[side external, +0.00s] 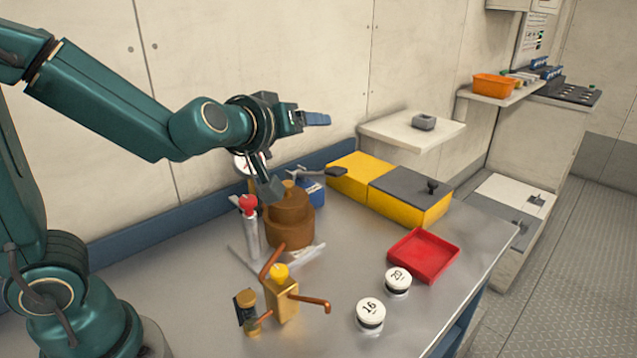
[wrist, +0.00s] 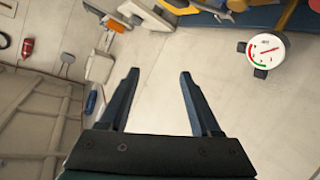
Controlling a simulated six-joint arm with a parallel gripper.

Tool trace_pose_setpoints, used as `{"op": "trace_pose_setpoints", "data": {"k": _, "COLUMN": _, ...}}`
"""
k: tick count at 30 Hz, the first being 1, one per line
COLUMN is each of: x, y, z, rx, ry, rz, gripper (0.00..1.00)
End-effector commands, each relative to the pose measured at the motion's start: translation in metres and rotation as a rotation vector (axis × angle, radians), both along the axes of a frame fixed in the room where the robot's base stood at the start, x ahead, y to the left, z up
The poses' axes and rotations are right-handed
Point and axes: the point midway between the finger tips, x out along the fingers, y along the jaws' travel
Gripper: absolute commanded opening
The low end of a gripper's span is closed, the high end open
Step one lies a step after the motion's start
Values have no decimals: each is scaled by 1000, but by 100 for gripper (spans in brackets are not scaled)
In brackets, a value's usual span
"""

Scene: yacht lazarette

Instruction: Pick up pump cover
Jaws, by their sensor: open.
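I cannot tell for certain which piece is the pump cover. A brown, stepped round body (side external: 290,228) stands upright on the metal bench and may be it; a dark grey piece partly hides its upper left. My gripper (side external: 314,119) is raised well above the bench, pointing right in the side view and apart from everything. In the wrist view my gripper (wrist: 158,74) has its two dark fingers spread with nothing between them. Beyond them is pale wall, with the white pressure gauge (wrist: 265,50) to the right.
A red-topped cylinder (side external: 249,222) stands left of the brown body. A brass valve (side external: 281,301) with copper pipes is in front. Two white round caps (side external: 370,313) and a red tray (side external: 424,255) lie at right. Yellow boxes (side external: 355,176) stand behind.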

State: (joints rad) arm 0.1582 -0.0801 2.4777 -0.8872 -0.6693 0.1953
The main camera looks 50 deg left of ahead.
Motion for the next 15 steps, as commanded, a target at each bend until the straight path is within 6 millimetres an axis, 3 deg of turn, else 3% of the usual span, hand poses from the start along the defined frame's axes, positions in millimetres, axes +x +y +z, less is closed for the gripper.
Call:
{"op": "trace_pose_setpoints", "data": {"k": 1, "x": 3, "y": 10, "z": -17, "rx": 29, "ry": 26, "rz": 67, "gripper": 64}}
{"op": "trace_pose_setpoints", "data": {"k": 6, "x": -4, "y": 42, "z": -61, "rx": 164, "ry": 112, "rz": 266, "gripper": 64}}
{"op": "trace_pose_setpoints", "data": {"k": 12, "x": -13, "y": 42, "z": -106, "rx": 250, "ry": 232, "rz": 298, "gripper": 64}}
{"op": "trace_pose_setpoints", "data": {"k": 15, "x": -13, "y": 38, "z": -116, "rx": 264, "ry": 259, "rz": 283, "gripper": 64}}
